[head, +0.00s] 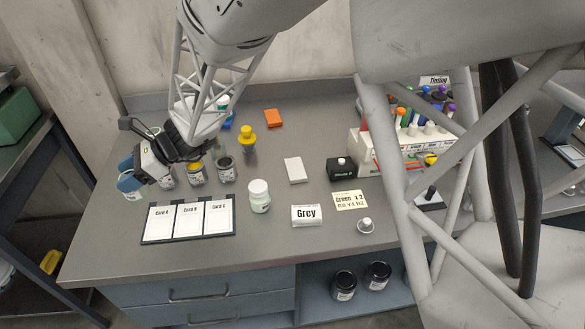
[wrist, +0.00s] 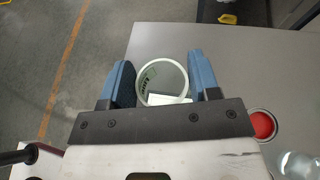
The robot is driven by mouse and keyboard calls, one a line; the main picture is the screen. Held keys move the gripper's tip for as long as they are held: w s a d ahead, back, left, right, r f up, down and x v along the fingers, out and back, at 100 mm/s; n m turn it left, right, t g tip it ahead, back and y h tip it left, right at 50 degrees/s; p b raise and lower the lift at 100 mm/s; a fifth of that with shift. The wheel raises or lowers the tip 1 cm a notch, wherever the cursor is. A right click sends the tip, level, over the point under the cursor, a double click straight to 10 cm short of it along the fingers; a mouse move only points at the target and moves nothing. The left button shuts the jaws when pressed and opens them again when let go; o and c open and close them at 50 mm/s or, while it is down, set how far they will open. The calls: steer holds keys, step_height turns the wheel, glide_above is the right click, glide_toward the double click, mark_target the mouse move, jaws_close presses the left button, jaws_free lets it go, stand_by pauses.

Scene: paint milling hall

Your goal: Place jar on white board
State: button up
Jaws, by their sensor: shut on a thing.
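My gripper (head: 130,172) is at the left end of the bench, its blue fingers shut on an open, pale translucent jar (head: 129,187). In the wrist view the gripper (wrist: 162,82) has one finger on each side of the jar's round rim (wrist: 162,62). A label shows through its wall, and something white shows inside. I cannot tell whether its base touches the bench. A plain white board (head: 295,170) lies flat in the middle of the bench, bare. A dark-framed board with white cards A, B and C (head: 188,238) lies at the front left.
Paint cans (head: 226,170) stand just right of my gripper. The bench's left edge is close to the held jar.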

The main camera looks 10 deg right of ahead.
steer(key=w+d+r+m+t, duration=0.1)
steer(key=w+d+m+t, duration=0.15)
steer(key=d, duration=0.85)
steer(key=w+d+r+m+t, duration=0.1)
steer(key=d+m+t, duration=0.25)
steer(key=d, duration=0.85)
steer(key=s+d+f+m+t+h, duration=0.1)
steer(key=s+d+m+t+h, duration=0.15)
steer(key=d, duration=0.75)
steer(key=s+d+m+t+h, duration=0.1)
steer(key=s+d+m+t, duration=0.25)
steer(key=d, duration=0.65)
steer(key=shift+t, duration=0.4)
steer(key=shift+w+a+f, duration=0.1)
steer(key=shift+f, duration=1.25)
steer(key=shift+w+a+f, duration=0.1)
steer(key=shift+f, duration=1.2)
steer(key=shift+w, duration=0.15)
glide_above(295, 168)
steer(key=shift+f, duration=0.7)
steer(key=shift+f, duration=0.15)
steer(key=shift+f, duration=1.65)
